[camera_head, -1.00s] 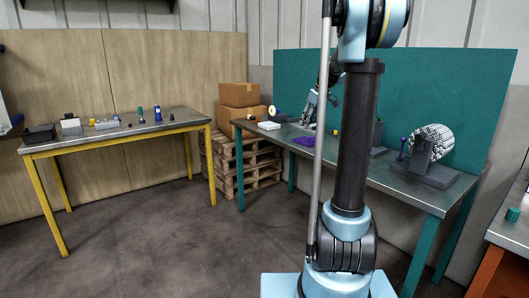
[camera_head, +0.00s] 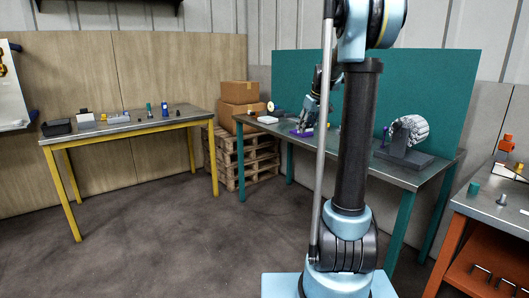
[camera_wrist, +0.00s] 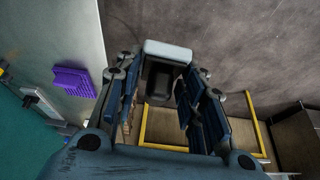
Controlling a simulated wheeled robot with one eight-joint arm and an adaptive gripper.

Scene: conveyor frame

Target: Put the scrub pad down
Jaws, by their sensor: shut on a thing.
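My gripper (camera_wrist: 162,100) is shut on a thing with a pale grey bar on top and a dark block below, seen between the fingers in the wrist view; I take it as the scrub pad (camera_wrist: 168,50). In the head view my gripper (camera_head: 308,115) is small, near the left part of the teal-legged table (camera_head: 405,176). The held pad cannot be made out there. In the wrist view the tabletop (camera_wrist: 75,30) lies to the left of the gripper, and floor shows behind the pad.
A purple ribbed thing (camera_wrist: 73,80) lies on the tabletop; it also shows in the head view (camera_head: 300,133). A white box (camera_head: 268,119) and a grey fixture with a round white part (camera_head: 408,130) stand there too. A yellow-legged table (camera_head: 150,128) is at left, an orange-framed bench (camera_head: 478,208) at right.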

